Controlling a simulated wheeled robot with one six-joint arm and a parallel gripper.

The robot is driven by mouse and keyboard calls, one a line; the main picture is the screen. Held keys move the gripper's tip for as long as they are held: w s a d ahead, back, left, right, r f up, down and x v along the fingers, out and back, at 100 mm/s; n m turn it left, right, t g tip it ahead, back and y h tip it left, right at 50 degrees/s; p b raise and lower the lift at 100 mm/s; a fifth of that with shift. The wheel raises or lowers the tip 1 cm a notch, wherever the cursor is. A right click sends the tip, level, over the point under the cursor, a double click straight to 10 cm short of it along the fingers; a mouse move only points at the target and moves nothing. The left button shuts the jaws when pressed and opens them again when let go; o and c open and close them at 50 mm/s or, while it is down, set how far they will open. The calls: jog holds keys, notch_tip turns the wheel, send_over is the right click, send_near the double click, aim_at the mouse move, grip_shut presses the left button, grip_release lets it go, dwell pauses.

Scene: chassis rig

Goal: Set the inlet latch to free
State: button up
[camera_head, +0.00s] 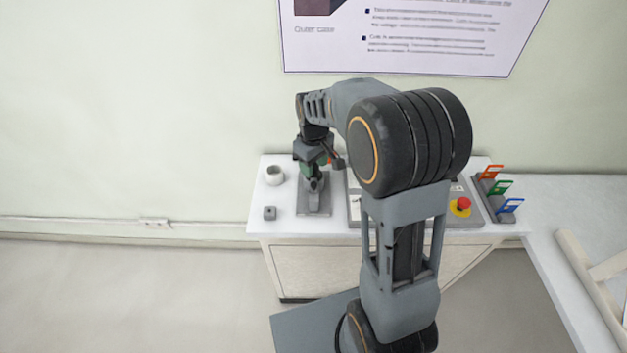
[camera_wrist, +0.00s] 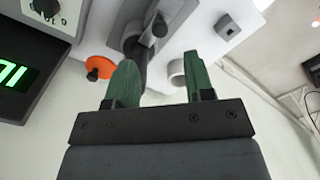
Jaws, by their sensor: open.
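A grey plate (camera_head: 315,208) with a dark fitting on it stands on the white cabinet top, below my gripper (camera_head: 314,178); it appears to be the inlet latch. In the wrist view, the plate (camera_wrist: 128,14) carries a dark knobbed part (camera_wrist: 160,27) and a grey rod-like part reaching down between the fingers. No free or locked marking is readable.
A white cup (camera_head: 275,179) and a small grey block (camera_head: 269,213) stand left of the plate. An orange disc (camera_wrist: 97,69) is close to the left finger. Right are a red button (camera_head: 463,203) and a rack with orange, green and blue tags (camera_head: 502,187).

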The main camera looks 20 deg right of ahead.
aim_at(314, 184)
notch_tip(314, 184, down, 7)
jog(key=shift+f+p, duration=0.2)
jog(key=shift+p, duration=0.1)
grip_shut()
dwell(0.6)
